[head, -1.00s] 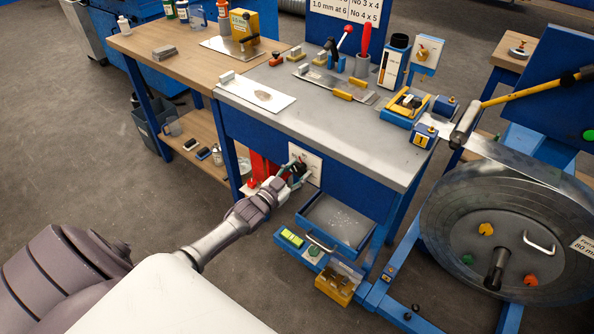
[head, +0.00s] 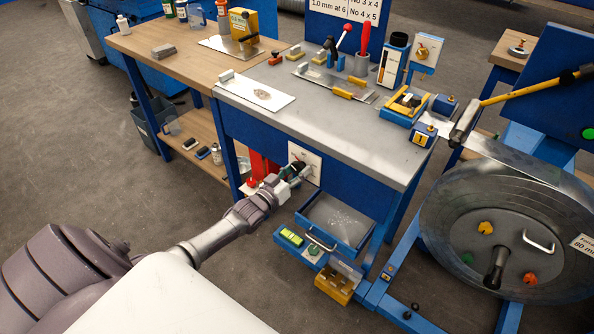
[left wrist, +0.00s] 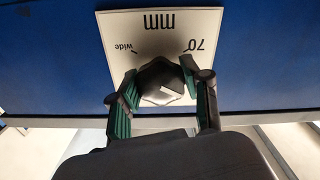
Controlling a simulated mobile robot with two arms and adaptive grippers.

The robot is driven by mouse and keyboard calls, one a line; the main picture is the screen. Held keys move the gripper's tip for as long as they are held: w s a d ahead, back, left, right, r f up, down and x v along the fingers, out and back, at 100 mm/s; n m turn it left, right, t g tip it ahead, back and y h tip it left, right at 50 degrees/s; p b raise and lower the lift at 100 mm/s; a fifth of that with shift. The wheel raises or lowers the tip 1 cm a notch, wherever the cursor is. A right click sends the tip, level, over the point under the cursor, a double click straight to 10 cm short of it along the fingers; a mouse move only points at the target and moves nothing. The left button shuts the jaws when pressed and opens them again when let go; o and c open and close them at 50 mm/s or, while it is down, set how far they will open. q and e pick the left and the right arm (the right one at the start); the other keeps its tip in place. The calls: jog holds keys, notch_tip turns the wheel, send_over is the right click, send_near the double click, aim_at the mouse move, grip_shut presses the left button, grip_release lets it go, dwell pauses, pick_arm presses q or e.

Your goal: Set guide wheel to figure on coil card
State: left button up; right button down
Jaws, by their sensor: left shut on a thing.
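The guide wheel (left wrist: 160,82) is a dark knob on a white dial plate on the blue front of the bench. In the left wrist view the plate (left wrist: 115,30) appears upside down, with "mm", "70" and "wide" readable; its lower part is hidden. My left gripper (left wrist: 162,95) is shut on the knob, its green-padded fingers on either side. In the head view the left gripper (head: 292,174) reaches the dial plate (head: 311,160) and hides most of the knob. The coil card (head: 583,243) on the coil at right reads "80 mm", partly cut off. My right gripper is not in view.
An open blue drawer (head: 340,220) sticks out just right of and below the gripper. A yellow box (head: 338,283) and a green item (head: 291,237) sit lower on the frame. The large metal coil (head: 460,215) stands at right.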

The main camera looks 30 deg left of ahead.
pick_arm(q)
jog(key=o, duration=1.2)
jog(key=shift+c, duration=0.2)
jog(key=s, duration=1.2)
jog(key=shift+a, duration=0.45)
